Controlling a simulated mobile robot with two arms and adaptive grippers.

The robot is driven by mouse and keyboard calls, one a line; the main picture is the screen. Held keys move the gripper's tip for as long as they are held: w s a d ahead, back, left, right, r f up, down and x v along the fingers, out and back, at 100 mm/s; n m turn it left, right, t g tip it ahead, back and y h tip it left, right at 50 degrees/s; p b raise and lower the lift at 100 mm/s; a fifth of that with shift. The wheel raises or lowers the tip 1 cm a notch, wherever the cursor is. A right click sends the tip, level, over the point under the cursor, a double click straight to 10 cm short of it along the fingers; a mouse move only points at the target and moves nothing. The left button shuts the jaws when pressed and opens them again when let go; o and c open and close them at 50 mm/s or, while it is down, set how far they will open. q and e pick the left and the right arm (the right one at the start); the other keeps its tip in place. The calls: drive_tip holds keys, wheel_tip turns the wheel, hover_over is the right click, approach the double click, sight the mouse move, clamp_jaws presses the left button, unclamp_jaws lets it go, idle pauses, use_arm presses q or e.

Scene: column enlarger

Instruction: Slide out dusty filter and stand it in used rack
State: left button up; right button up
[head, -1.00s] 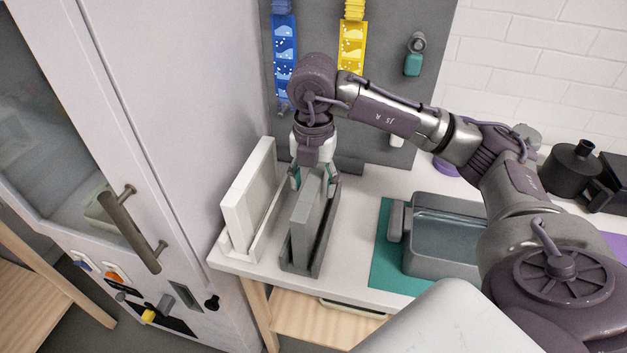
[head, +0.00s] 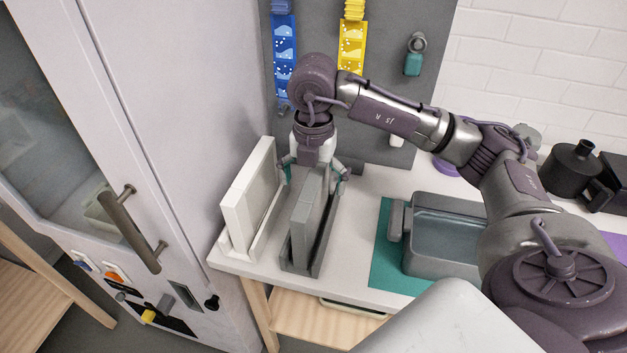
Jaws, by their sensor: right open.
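A grey filter (head: 305,222) stands upright in the dark grey rack (head: 322,247) on the white bench; I take it to be the dusty filter in the used rack. A white filter (head: 245,195) stands upright in a white rack (head: 262,240) to its left, beside the tall cabinet. My right gripper (head: 314,176) is open above the far end of the grey filter, one finger on each side of it. I cannot tell whether a finger touches it. My left gripper is not in view.
A grey basin of liquid (head: 450,275) stands on a teal mat (head: 385,262) to the right. The tall cabinet (head: 170,130) with a bar handle (head: 135,228) closes off the left. A grey panel (head: 385,100) with hanging strips stands behind the racks. Black containers (head: 572,168) stand at the far right.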

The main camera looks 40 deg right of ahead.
drive_tip(key=shift+r, duration=0.1)
drive_tip(key=shift+r+p, duration=2.5)
drive_tip(key=shift+r, duration=0.95)
wheel_tip(320, 180, up, 12)
